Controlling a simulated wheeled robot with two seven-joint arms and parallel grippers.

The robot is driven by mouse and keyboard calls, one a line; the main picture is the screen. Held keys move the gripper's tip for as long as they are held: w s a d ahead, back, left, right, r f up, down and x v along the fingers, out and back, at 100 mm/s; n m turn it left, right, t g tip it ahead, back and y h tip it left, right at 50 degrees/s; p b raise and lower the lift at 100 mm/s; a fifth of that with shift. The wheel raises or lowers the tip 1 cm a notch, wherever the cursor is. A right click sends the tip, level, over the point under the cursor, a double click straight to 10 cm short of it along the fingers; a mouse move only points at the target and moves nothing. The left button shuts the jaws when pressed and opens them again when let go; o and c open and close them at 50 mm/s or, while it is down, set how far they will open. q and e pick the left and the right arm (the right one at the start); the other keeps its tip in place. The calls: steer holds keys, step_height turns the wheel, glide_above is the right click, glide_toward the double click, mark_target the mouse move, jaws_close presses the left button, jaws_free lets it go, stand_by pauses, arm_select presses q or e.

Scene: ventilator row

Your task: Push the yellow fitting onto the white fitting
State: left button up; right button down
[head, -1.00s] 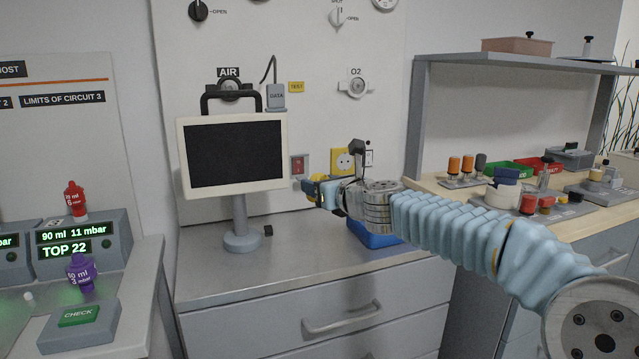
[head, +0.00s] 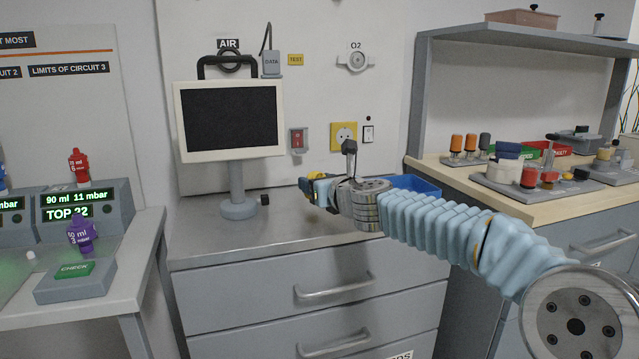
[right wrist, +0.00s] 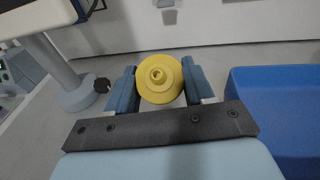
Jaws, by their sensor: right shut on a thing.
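The yellow fitting (right wrist: 160,86) sits between the fingers of my right gripper (right wrist: 160,88). Its round stepped end with a central hole faces the wrist camera. In the head view my right gripper (head: 310,190) is shut on it above the steel counter, right of the monitor stand, and only a bit of yellow shows. A pale round fitting (head: 356,61) is on the wall panel under the O2 label, above the gripper and apart from it. I cannot tell for sure that this is the white fitting. My left gripper is not in view.
A monitor (head: 230,120) on a stand is left of my right gripper. A blue tray (head: 418,187) lies on the counter to its right. A red switch (head: 298,140) and yellow socket (head: 343,136) are on the wall behind. The counter front (head: 225,255) is clear.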

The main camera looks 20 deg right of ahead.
steer(key=shift+c, duration=1.8)
jaws_free()
steer(key=shift+s, duration=0.1)
steer(key=v, duration=1.3)
steer(key=shift+s, duration=0.35)
